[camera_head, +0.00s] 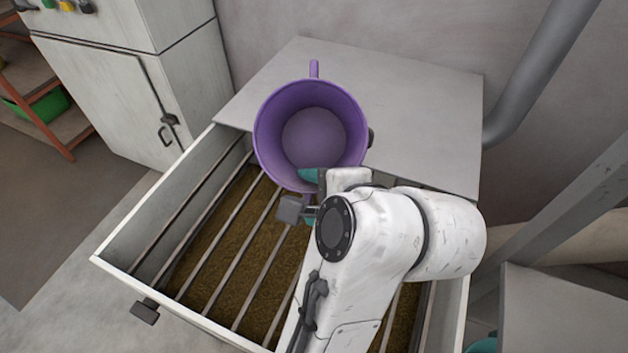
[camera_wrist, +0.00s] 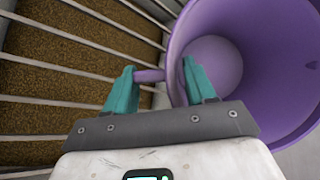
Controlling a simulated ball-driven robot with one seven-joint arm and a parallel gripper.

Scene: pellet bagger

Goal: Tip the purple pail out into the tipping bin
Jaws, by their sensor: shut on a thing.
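The purple pail (camera_head: 310,98) is above the far edge of the tipping bin (camera_head: 222,328), its open mouth facing the head camera. Its inside looks bare and smooth, with no pellets showing. My gripper (camera_head: 308,195) is at the pail's near side. The pail (camera_wrist: 225,25) fills the right of that view. The bin holds brown pellets (camera_head: 215,250) under a row of metal bars. My arm hides the bin's right part.
A grey flat top (camera_head: 425,105) lies behind the bin, against the wall. A pale cabinet (camera_head: 105,85) stands at the left. A grey pipe (camera_head: 535,75) rises at the right, near a slanted beam (camera_head: 570,190). Open floor lies left of the bin.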

